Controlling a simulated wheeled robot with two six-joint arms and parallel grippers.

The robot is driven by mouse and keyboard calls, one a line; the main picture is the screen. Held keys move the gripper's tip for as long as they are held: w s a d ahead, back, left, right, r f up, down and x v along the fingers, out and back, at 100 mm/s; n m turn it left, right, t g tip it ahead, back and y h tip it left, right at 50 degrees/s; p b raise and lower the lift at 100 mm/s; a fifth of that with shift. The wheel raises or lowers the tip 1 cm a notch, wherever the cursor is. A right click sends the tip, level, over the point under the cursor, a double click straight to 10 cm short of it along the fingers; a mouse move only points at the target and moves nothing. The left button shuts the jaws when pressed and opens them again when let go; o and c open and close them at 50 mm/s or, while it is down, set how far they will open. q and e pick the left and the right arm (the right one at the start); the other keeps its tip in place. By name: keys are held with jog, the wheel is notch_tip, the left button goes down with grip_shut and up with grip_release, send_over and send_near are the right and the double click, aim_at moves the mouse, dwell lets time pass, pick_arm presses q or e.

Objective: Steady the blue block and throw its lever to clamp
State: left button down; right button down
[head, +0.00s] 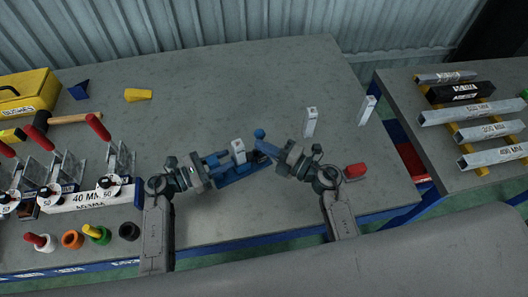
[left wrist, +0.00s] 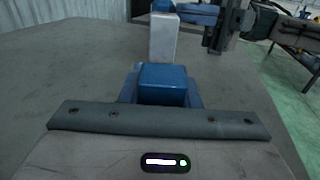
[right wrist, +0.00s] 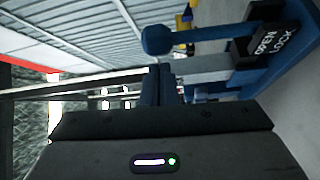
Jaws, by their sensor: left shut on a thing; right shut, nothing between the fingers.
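The blue block (head: 236,179) sits on the grey bench between my grippers, with a pale upright piece (head: 238,151) in it. My left gripper (head: 212,166) is at its left end, shut on a blue part of the block (left wrist: 163,82). The pale piece also stands beyond it in the left wrist view (left wrist: 163,38). The blue lever's ball knob (head: 259,133) shows just beyond my right gripper (head: 262,149). My right gripper's fingers are shut and empty. In the right wrist view the lever knob (right wrist: 156,40) is beside the fingertips, near an OPEN/LOCK label (right wrist: 270,42); whether they touch is unclear.
Red-handled clamps (head: 62,165), a mallet (head: 75,119) and a yellow box (head: 28,92) crowd the left. The bench behind the block is mostly clear.

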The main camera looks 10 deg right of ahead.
jog(key=shift+w+d+m, duration=0.2)
jog(key=shift+d+m, duration=0.4)
dwell(0.4)
jog(key=w+d+f+m+t+y, duration=0.1)
jog(key=w+d+f+m+t, duration=0.1)
jog(key=d+m, duration=0.3)
jog(key=shift+d+t, duration=0.45)
jog(key=shift+t, duration=0.05)
jog(key=shift+f, duration=0.15)
dwell(0.5)
notch_tip(320, 180, up, 10)
dwell(0.5)
jog(key=shift+s, duration=0.1)
